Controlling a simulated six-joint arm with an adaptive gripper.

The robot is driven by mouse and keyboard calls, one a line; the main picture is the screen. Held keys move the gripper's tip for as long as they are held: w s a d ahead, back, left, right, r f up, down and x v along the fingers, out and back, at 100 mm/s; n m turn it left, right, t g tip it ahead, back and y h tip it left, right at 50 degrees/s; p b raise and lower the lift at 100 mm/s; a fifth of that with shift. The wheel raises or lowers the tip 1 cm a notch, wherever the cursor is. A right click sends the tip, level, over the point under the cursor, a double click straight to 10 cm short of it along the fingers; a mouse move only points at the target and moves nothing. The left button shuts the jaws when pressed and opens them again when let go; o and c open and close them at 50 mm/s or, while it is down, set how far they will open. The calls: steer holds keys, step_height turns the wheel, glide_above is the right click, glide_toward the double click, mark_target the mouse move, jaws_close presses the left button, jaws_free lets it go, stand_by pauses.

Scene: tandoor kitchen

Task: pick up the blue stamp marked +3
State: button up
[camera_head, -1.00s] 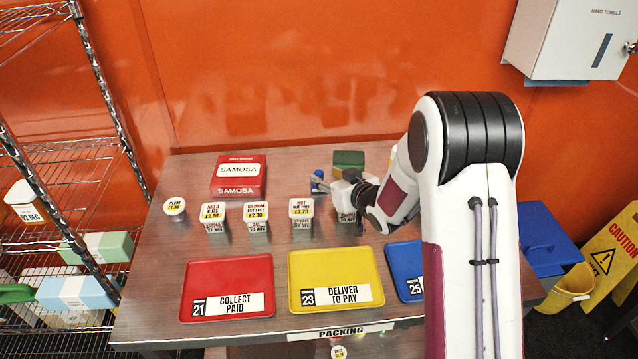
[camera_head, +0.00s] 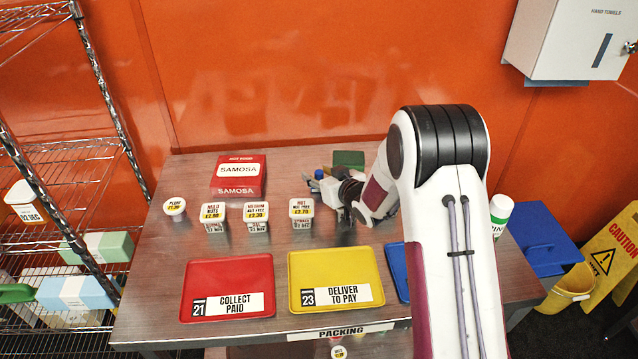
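A small blue piece (camera_head: 319,174) shows at the back of the packing table, just left of my gripper; it may be the stamp, but no +3 marking is legible. My gripper (camera_head: 331,190) points left, low over the table, behind and right of the tub labelled HOT. Its fingers are small and partly merge with the white and dark shapes around the blue piece. I cannot tell whether they are open, or whether they touch it. My arm covers the table's right part.
Tubs labelled MILD (camera_head: 213,216), MEDIUM (camera_head: 256,216) and HOT (camera_head: 301,212) stand in a row. A red samosa box (camera_head: 239,177) and a green block (camera_head: 348,160) are behind. Red (camera_head: 190,290), yellow (camera_head: 297,268) and blue (camera_head: 396,270) trays lie in front. A white bottle (camera_head: 499,214) stands right.

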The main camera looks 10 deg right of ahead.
mark_target(319, 171)
jaws_close()
steer(key=shift+r, duration=0.2)
steer(key=shift+r, duration=4.85)
